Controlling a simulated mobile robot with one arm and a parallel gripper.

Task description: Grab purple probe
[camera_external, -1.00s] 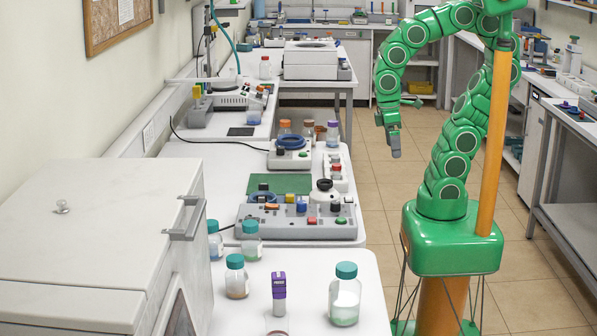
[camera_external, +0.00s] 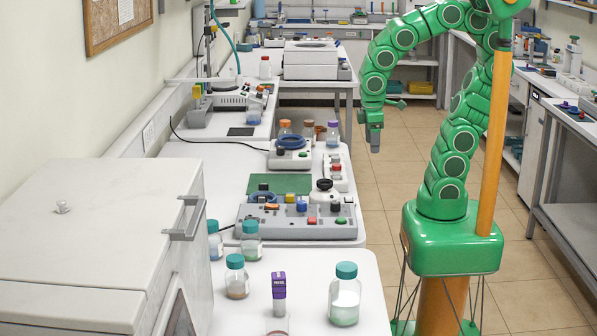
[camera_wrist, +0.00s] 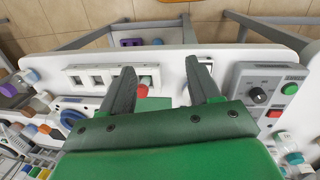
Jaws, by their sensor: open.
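The purple probe (camera_external: 279,292) stands upright on the near white table, with a purple labelled top and a pale grey lower part. It stands just behind a clear container that is cut off by the picture's bottom edge. My gripper (camera_external: 375,146) hangs pointing down, beyond the right edge of the middle tables and far from the probe. In the wrist view my gripper (camera_wrist: 160,78) is open, its two dark fingers spread over the table edge with nothing held. A small purple thing (camera_wrist: 131,42) lies beyond that edge; I cannot tell what it is.
Teal-capped bottles, one at the right (camera_external: 345,295) and one at the left (camera_external: 237,277), flank the probe. A grey control panel (camera_external: 296,222) is on the middle table. A white cabinet (camera_external: 90,235) fills the left foreground. The aisle floor (camera_external: 390,200) is clear.

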